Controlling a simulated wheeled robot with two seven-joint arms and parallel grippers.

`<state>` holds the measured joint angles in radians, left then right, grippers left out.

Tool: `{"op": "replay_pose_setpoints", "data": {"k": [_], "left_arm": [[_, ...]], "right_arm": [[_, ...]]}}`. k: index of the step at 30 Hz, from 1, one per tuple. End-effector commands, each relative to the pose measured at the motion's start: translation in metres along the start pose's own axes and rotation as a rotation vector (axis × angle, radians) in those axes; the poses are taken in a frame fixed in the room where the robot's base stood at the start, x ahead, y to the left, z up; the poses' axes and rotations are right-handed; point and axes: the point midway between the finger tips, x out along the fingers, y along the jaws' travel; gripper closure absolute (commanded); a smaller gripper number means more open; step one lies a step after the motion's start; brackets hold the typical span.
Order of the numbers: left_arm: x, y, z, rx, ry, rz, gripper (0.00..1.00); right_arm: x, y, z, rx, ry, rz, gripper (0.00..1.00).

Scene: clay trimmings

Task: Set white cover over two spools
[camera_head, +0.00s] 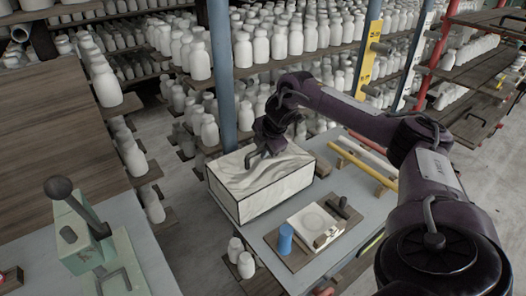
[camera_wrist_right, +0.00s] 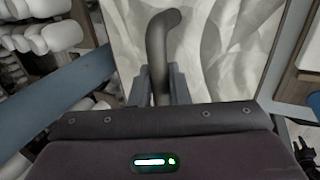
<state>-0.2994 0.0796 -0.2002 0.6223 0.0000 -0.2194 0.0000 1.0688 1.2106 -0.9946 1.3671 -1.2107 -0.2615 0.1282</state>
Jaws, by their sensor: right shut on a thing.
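The white cover (camera_head: 262,184) is a pale box with a marbled top and dark edge lines, near the far left corner of the grey table. Its dark curved handle (camera_wrist_right: 160,48) shows in the right wrist view. My right gripper (camera_head: 262,148) is over the cover's top; its fingers (camera_wrist_right: 162,88) are shut on the handle. I cannot tell whether the cover rests on the table or hangs just above it. No spools can be made out for sure; anything beneath the cover is hidden. My left gripper is not in view.
A wooden board (camera_head: 298,257) with a white block, a blue cylinder (camera_head: 285,238) and dark pieces lies in front of the cover. A blue post (camera_head: 222,75) and shelves of white bottles stand behind.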

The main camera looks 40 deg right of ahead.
Motion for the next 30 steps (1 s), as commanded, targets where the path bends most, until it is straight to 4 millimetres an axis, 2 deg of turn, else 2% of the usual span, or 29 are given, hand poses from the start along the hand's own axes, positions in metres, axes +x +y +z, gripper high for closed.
{"op": "replay_pose_setpoints", "data": {"k": [3, 13, 14, 18, 26, 30], "left_arm": [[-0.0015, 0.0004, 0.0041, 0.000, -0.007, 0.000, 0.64], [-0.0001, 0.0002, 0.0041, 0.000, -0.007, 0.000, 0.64], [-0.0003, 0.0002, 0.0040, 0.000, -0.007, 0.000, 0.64], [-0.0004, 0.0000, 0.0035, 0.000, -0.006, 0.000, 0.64], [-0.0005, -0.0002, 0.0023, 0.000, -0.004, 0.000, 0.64], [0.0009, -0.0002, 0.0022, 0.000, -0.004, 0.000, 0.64]], "right_arm": [[0.0077, -0.0032, 0.0003, 0.000, 0.000, 0.002, 1.00], [0.0107, -0.0043, 0.0001, 0.000, 0.001, 0.002, 1.00], [0.0107, -0.0046, 0.0001, 0.000, 0.000, 0.001, 0.82], [0.0104, -0.0045, 0.0001, 0.000, 0.000, 0.001, 0.63], [0.0100, -0.0043, 0.0001, 0.000, 0.000, 0.001, 0.63], [0.0030, -0.0037, 0.0003, 0.000, 0.000, 0.002, 0.63]]}}
